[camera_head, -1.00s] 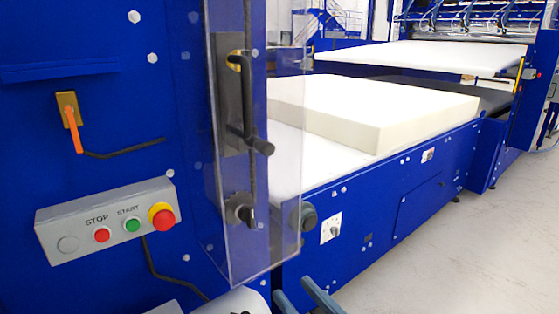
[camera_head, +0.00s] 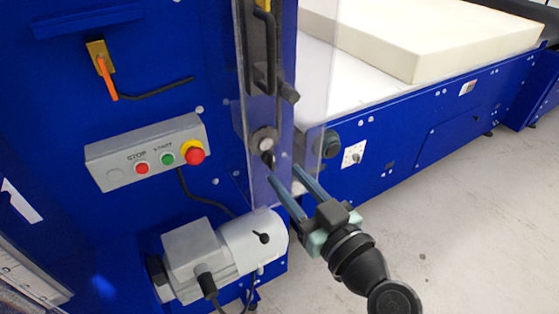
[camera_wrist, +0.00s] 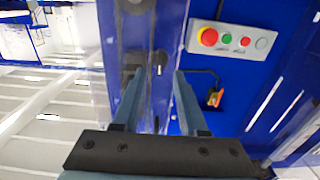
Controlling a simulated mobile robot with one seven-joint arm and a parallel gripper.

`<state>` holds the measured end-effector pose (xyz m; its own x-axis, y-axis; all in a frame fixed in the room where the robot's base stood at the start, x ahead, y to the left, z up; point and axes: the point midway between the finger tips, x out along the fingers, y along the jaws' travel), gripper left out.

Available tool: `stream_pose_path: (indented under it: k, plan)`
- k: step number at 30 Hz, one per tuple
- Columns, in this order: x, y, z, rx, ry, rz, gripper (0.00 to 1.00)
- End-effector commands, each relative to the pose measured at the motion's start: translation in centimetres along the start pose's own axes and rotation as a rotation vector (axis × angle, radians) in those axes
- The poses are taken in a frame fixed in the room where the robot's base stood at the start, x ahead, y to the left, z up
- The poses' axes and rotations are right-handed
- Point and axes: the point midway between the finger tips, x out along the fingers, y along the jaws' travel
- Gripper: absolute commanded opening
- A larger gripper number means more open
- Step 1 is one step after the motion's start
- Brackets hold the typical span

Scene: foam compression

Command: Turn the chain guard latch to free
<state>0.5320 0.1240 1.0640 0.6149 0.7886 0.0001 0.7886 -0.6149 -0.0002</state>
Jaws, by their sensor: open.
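The likely chain guard latch is a small rotary knob (camera_head: 264,143) with a pale round face and a dark lever pointing down and slightly right. It sits at the lower part of the clear guard (camera_head: 284,110) on the machine's corner. My gripper (camera_head: 284,174) is open and empty, with two long blue-grey fingers just below and right of the knob, pointing up at it. In the wrist view, the knob (camera_wrist: 160,62) shows between and just beyond the fingertips (camera_wrist: 157,73). I see no clear contact.
A long black handle (camera_head: 263,55) stands above the knob. A STOP/START box (camera_head: 148,152) with a red emergency button is on the blue panel at left. A grey motor (camera_head: 192,250) juts out below. A foam block (camera_head: 430,55) lies on the conveyor. Open floor is at right.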

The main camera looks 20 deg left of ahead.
Motion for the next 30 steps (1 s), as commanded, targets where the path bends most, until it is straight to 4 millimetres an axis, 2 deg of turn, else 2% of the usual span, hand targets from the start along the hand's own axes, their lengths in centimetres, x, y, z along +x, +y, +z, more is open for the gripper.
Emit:
stream_pose_path:
  k: [3,7,18,19,26,30]
  plan:
    - [2.1,-0.1,-0.2,0.001,0.000,-0.003,0.42]
    - [3.4,0.0,-0.1,-0.001,0.000,-0.002,0.42]
    - [4.0,0.0,0.0,-0.001,0.000,0.001,0.42]
    - [4.0,0.0,0.0,-0.001,0.000,0.001,0.40]
    - [4.0,0.0,0.0,0.000,0.000,0.000,0.00]
    - [3.9,0.0,0.0,0.000,0.000,0.000,0.00]
